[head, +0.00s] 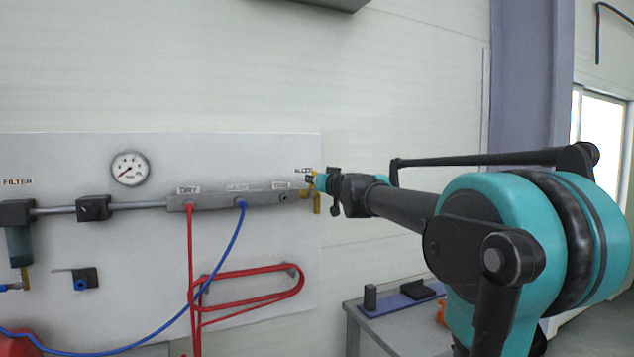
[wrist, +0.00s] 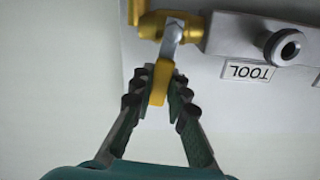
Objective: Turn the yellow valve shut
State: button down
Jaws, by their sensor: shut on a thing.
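The yellow valve (wrist: 150,24) sits at the end of the grey manifold, with a brass-yellow body and a metal lever that has a yellow grip (wrist: 160,82). In the wrist view my gripper (wrist: 160,85) has its two fingers on either side of the yellow grip, shut on it. In the head view the valve (head: 317,203) is at the right end of the manifold, near the panel's right edge. My gripper (head: 322,182) reaches it from the right and partly hides it. The lever's exact angle is hard to tell in the head view.
The grey manifold (head: 222,201) carries a red hose (head: 190,260) and a blue hose (head: 233,240). A pressure gauge (head: 129,168) is above left. A "TOOL" label (wrist: 247,72) and a round port (wrist: 284,46) are near the valve. A table (head: 385,325) stands below right.

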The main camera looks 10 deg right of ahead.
jog(key=shift+s+a+n, duration=0.15)
jog(key=shift+a+n, duration=0.25)
jog(key=shift+n, duration=0.4)
jog(key=c, duration=1.5)
grip_release()
jog(key=shift+o, duration=0.2)
jog(key=shift+s, duration=0.1)
jog(key=v, duration=1.1)
jog(key=shift+s, duration=0.35)
jog(key=shift+d, duration=0.15)
